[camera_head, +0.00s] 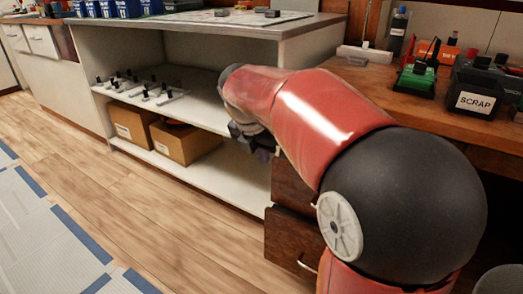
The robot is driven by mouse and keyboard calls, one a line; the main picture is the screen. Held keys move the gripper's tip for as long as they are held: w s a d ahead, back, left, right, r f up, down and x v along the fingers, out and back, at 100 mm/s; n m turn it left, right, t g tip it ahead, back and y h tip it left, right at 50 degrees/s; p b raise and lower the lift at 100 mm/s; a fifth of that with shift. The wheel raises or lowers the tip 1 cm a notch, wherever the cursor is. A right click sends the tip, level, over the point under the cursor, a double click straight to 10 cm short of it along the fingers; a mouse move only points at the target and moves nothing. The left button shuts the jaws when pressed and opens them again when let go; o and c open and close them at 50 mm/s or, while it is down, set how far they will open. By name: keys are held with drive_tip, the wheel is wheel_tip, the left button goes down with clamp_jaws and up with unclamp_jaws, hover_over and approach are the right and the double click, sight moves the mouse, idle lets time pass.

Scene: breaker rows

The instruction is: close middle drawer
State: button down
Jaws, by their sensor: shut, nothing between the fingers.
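A stack of dark brown wooden drawers stands under the wooden counter, right of the white shelf unit, mostly behind my red arm. An upper visible front (290,188) shows beside the arm, and a lower front (285,240) with a silver handle (306,264) shows below it. I cannot tell for sure which is the middle drawer or how far any drawer stands out. My gripper (264,153) is small and dark in the view, shut and empty, at the upper left of the visible fronts. Whether it touches a drawer is hidden.
The white shelf unit (232,186) holds cardboard boxes (186,143) and small black-topped parts. A SCRAP bin (478,101), a green device (417,80) and other items stand on the wooden counter (385,80). The wood floor (150,215) in front of the shelf is clear.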

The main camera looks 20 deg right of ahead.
sight(281, 159)
drive_tip(key=w+d+f+b, duration=0.1)
drive_tip(key=w+d+f, duration=0.2)
drive_tip(key=d+f, duration=0.2)
drive_tip(key=shift+w+f+b, duration=0.25)
drive_tip(key=shift+w+b, duration=0.05)
drive_tip(key=shift+w, duration=0.1)
drive_tip(key=d+p, duration=0.1)
drive_tip(key=w+p, duration=0.1)
drive_tip(key=w+d+p, duration=0.1)
drive_tip(key=shift+w+d+r, duration=0.1)
drive_tip(key=shift+d+r, duration=0.15)
drive_tip(key=shift+d, duration=0.1)
drive_tip(key=shift+w+d+f, duration=0.25)
drive_tip(key=shift+w+d, duration=0.05)
drive_tip(key=shift+d, duration=0.1)
